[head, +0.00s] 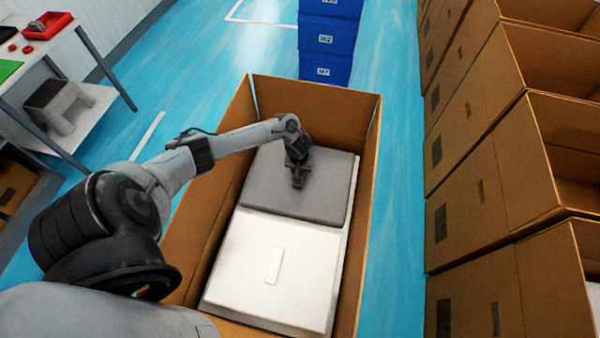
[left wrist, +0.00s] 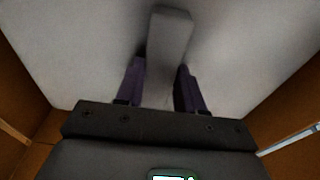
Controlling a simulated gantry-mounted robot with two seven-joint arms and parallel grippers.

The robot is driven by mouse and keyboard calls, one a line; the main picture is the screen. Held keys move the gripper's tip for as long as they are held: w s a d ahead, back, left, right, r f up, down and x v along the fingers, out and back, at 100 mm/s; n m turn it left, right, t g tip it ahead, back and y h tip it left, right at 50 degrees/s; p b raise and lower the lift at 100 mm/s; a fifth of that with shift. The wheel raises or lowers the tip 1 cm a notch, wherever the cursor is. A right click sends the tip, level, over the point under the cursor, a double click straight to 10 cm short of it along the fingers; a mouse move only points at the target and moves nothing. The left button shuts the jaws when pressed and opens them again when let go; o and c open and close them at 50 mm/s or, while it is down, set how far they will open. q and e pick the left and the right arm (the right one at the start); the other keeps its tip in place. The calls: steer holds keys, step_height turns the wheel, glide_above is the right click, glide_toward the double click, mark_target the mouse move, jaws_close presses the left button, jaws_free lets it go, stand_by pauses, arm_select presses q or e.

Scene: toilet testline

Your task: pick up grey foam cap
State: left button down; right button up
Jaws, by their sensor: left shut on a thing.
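The grey foam cap (head: 328,190) is a flat dark grey slab lying in the far half of the open cardboard box (head: 185,240). My left gripper (head: 298,182) reaches down over the cap from the left. In the left wrist view the cap fills the picture as a pale grey surface (left wrist: 70,50). A raised grey bar (left wrist: 170,45) on it stands between the fingers of my left gripper (left wrist: 160,85), which is shut on it. The lower fingertips are partly hidden by the gripper body. My right gripper is not in view.
A white slab (head: 270,265) with a raised bar fills the near half of the box. Blue crates (head: 326,38) are stacked behind it. Several open cardboard boxes (head: 480,190) line the right side. A bench with a red tray (head: 48,25) stands at the left.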

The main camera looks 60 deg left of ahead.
arm_select(q)
step_height(320, 180, up, 18)
steer(key=p, duration=0.7)
steer(key=shift+f, duration=0.15)
step_height(320, 180, up, 20)
steer(key=p, duration=2.5)
steer(key=shift+p, duration=0.35)
steer(key=shift+w, duration=0.15)
